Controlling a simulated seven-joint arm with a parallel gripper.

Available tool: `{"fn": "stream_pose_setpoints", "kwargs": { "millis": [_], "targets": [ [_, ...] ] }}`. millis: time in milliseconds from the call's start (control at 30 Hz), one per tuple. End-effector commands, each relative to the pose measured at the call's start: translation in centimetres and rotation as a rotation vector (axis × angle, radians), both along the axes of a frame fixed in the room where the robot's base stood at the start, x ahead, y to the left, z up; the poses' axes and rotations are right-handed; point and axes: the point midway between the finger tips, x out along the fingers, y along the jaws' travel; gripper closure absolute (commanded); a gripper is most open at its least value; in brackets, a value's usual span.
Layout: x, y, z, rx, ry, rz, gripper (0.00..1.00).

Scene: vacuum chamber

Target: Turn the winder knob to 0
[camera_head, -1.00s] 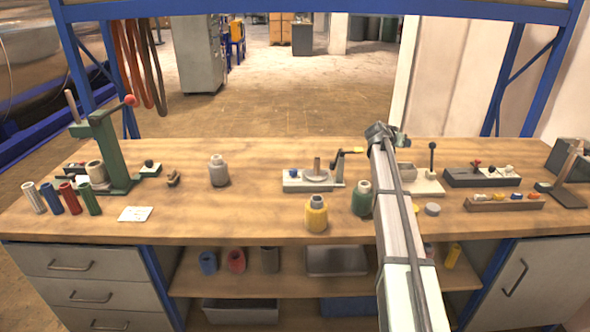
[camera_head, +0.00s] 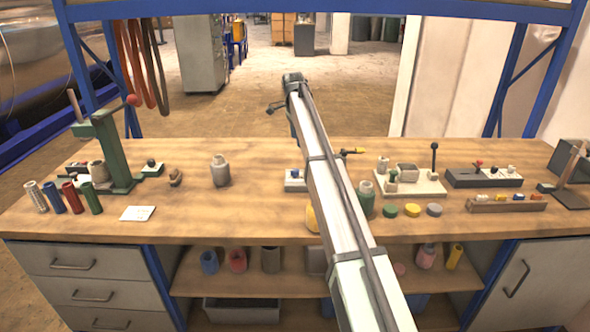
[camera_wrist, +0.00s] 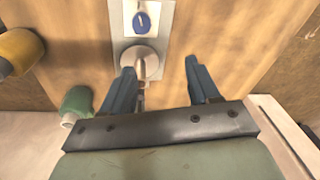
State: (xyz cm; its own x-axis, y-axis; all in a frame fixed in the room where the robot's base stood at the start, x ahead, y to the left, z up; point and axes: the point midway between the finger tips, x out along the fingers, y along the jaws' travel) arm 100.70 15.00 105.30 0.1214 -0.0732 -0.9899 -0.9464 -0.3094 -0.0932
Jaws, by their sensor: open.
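The winder is a pale base plate (camera_head: 293,186) at the middle of the bench, mostly hidden behind my arm in the head view. The blue winder knob (camera_head: 294,173) is at the left end of the base. In the wrist view the knob (camera_wrist: 141,20) is blue with a light pointer mark, at the top centre; its number marks are too small to read. A round disc (camera_wrist: 138,62) lies below it. My gripper (camera_wrist: 159,66) is open and empty, its fingers apart, the knob beyond their tips.
A green bottle (camera_head: 364,200) and a partly hidden yellow bottle (camera_head: 312,218) stand in front of the winder. A grey bottle (camera_head: 220,172) stands to its left. Several coloured lids lie right of the green bottle. The bench left of the winder has clear room.

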Motion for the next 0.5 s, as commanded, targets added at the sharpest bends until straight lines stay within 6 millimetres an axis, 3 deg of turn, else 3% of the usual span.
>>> {"fn": "stream_pose_setpoints", "kwargs": {
  "millis": [267, 500],
  "targets": [
    [-1.8, 1.0, 0.5, 0.076, 0.123, -0.032, 0.40],
    [-1.9, 0.9, -2.5, 0.076, 0.124, -0.031, 0.40]
  ]
}}
